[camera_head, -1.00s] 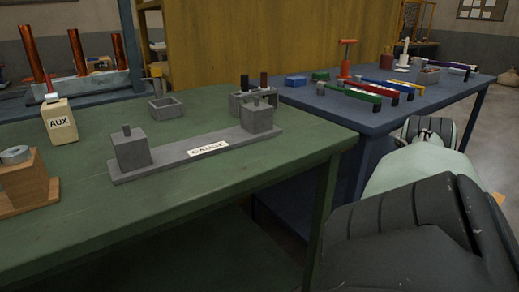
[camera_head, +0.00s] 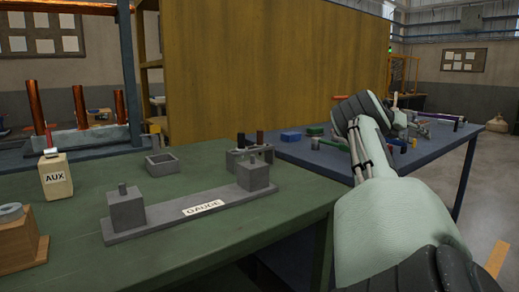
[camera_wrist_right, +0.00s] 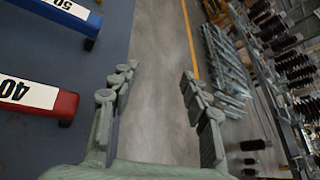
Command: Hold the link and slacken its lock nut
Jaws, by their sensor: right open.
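I cannot make out a link or its lock nut for certain in either view. A grey gauge fixture (camera_head: 165,233) with two pinned end blocks lies on the green bench in the head view. A wooden block (camera_head: 18,240) with a grey ring on top stands at the left edge. My right gripper (camera_wrist_right: 157,76) is open and empty in the wrist view, above the floor beside the blue table's edge. In the head view my right arm reaches over the blue table and its fingers are hard to make out. My left gripper is not in view.
The blue table (camera_head: 318,160) carries several coloured tools, partly hidden by my arm. The wrist view shows a red handle (camera_wrist_right: 62,104) marked 40 and a blue one (camera_wrist_right: 90,28) marked 50.

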